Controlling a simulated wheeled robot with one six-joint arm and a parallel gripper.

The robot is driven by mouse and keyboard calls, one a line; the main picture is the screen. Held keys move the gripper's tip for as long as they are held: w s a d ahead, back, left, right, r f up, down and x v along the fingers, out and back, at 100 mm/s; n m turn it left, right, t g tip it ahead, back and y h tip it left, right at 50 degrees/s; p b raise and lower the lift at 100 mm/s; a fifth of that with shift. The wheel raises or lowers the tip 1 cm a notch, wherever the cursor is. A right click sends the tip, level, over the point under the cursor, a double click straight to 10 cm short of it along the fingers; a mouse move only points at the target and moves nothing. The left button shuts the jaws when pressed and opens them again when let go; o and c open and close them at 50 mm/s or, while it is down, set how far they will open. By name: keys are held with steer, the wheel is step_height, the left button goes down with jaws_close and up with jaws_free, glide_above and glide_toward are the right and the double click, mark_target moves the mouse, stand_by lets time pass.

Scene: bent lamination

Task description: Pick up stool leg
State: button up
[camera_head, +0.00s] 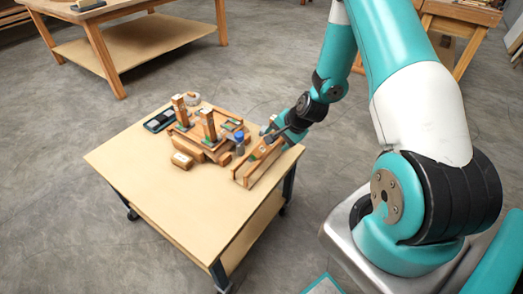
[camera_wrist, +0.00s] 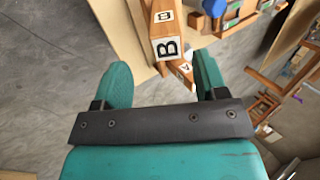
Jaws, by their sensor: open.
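My gripper (camera_wrist: 162,72) is open, with one teal finger on each side in the wrist view. The gripper partly hides that area, and I cannot tell contact.
The cart top (camera_head: 180,205) is clear at the front. Two upright wooden posts (camera_head: 208,126) stand in a wooden fixture left of my gripper, near a blue-topped item (camera_head: 239,139). A dark tray (camera_head: 160,118), a tape roll (camera_head: 192,98) and a loose block (camera_head: 182,160) lie around it.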

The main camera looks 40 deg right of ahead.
mark_target(263, 148)
steer(key=x, duration=0.8)
steer(key=shift+w+a+r, duration=0.2)
steer(key=shift+w+r, duration=0.05)
steer(key=shift+r, duration=0.05)
steer(key=shift+c, duration=0.2)
steer(key=c, duration=1.1)
